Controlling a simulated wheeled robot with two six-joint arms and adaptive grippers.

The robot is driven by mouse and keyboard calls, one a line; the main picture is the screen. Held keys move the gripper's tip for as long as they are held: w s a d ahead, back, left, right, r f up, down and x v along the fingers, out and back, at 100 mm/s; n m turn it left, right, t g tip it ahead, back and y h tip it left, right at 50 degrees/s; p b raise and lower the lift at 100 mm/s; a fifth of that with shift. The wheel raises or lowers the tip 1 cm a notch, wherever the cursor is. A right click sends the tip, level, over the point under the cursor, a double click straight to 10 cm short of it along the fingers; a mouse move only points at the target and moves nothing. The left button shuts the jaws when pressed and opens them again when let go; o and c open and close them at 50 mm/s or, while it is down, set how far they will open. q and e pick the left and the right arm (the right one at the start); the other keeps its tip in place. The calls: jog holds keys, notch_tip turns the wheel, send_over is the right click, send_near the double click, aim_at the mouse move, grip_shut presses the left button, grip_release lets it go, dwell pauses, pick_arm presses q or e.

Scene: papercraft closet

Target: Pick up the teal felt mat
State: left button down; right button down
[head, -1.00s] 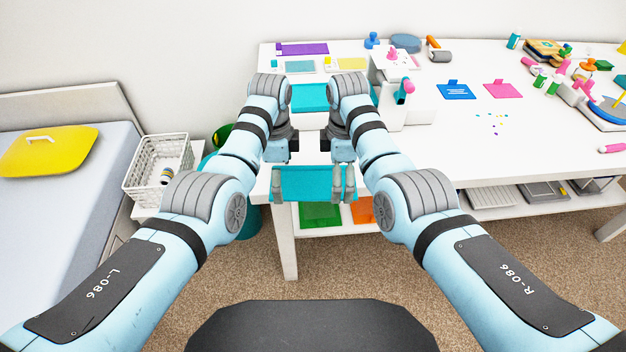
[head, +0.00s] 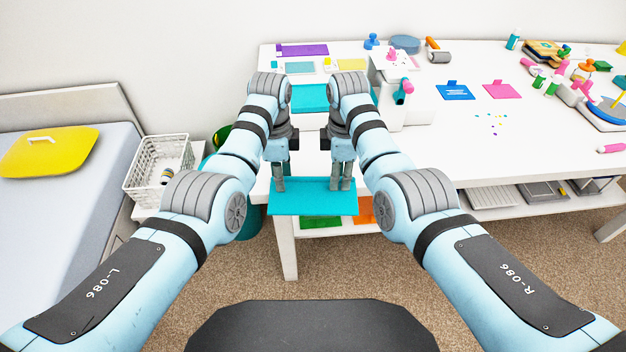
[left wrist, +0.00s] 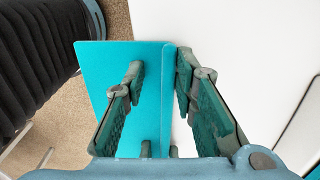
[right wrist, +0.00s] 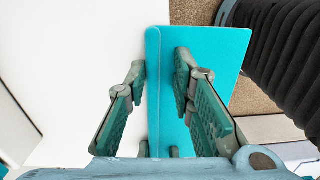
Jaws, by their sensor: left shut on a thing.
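The teal felt mat (head: 314,203) is a flat rectangle at the table's front edge, in front of my body. It shows its broad face in the head view. It also shows in the left wrist view (left wrist: 112,62) and the right wrist view (right wrist: 215,60), with a raised strip along one long edge. My left gripper (left wrist: 158,72) is shut on the mat near its left end, one finger on each side of the strip. My right gripper (right wrist: 160,78) straddles the strip near the right end; whether its fingers press on it is unclear.
Another teal sheet (head: 310,98) lies on the white table (head: 430,140) behind my grippers. A white device (head: 405,112) stands to the right of my right arm. A white basket (head: 150,165) is at the left. Green (head: 322,221) and orange sheets lie on the lower shelf.

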pick_arm(q)
jog(key=shift+s+f, duration=0.2)
jog(key=shift+f, duration=0.05)
pick_arm(e)
jog(key=shift+s+f, duration=0.15)
